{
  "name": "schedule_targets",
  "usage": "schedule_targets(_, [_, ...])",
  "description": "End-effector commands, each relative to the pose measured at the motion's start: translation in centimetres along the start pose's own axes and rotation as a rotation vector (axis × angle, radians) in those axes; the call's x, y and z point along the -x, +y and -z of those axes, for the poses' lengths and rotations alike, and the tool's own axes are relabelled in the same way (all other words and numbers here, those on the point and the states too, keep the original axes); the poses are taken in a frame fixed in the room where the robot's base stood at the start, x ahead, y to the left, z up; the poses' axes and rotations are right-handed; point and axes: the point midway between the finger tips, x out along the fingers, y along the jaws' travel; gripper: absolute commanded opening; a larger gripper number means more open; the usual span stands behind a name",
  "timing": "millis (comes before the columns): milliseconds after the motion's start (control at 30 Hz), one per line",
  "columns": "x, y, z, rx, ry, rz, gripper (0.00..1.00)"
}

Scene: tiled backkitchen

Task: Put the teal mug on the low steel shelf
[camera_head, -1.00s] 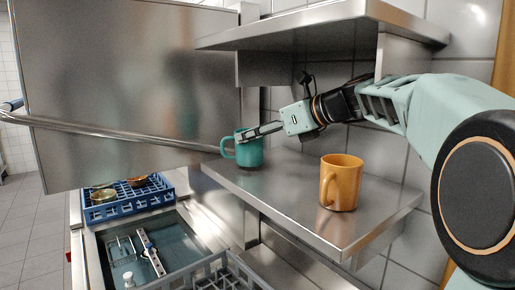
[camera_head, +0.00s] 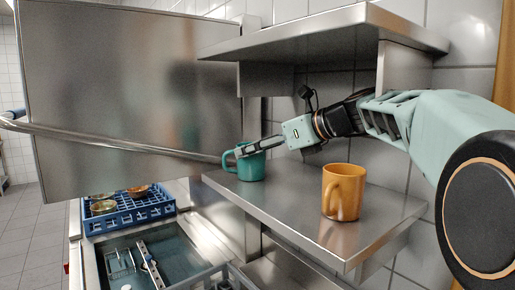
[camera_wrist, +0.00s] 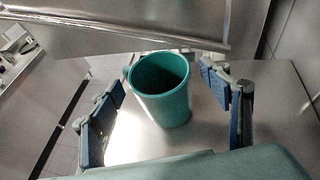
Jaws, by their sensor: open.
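The teal mug (camera_head: 251,167) stands upright on the left end of the low steel shelf (camera_head: 292,204), its handle to the left in the head view. In the wrist view the mug (camera_wrist: 162,92) shows its open rim, with bare shelf around it. My gripper (camera_head: 258,146) is at the mug's rim, reaching in from the right. In the wrist view my gripper (camera_wrist: 161,82) is open, one blue-padded finger on each side of the mug, with visible gaps.
An orange mug (camera_head: 343,193) stands on the same shelf, nearer and to the right. An upper steel shelf (camera_head: 320,36) hangs above. A long metal bar (camera_head: 120,141) runs close to the teal mug's left. A blue crate (camera_head: 130,214) and a sink (camera_head: 130,262) lie lower left.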

Motion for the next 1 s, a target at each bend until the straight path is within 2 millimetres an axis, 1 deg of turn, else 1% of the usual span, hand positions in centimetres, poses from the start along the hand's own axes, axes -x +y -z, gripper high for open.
schedule_targets(33, [0.2, 0.0, -0.3, 0.001, 0.000, 0.001, 0.70])
schedule_targets(67, [0.4, -0.1, -0.2, 0.001, 0.000, 0.002, 0.70])
schedule_targets(167, [1.8, -0.2, -0.1, 0.000, -0.001, 0.005, 0.70])
schedule_targets(267, [3.8, -0.1, -0.1, 0.001, -0.001, 0.005, 0.70])
schedule_targets(400, [7.0, -0.1, -0.1, 0.001, -0.001, 0.006, 0.70])
schedule_targets(500, [9.0, -0.1, -0.1, 0.000, -0.001, 0.004, 0.70])
schedule_targets(600, [10.5, -0.1, -0.2, 0.001, -0.001, 0.003, 0.70])
schedule_targets(700, [11.5, -0.1, -0.2, 0.001, 0.000, 0.002, 0.70])
schedule_targets(800, [12.0, 0.0, -0.2, 0.001, 0.000, 0.000, 0.70])
schedule_targets(1000, [12.1, 0.0, -0.2, 0.000, 0.000, 0.000, 0.70])
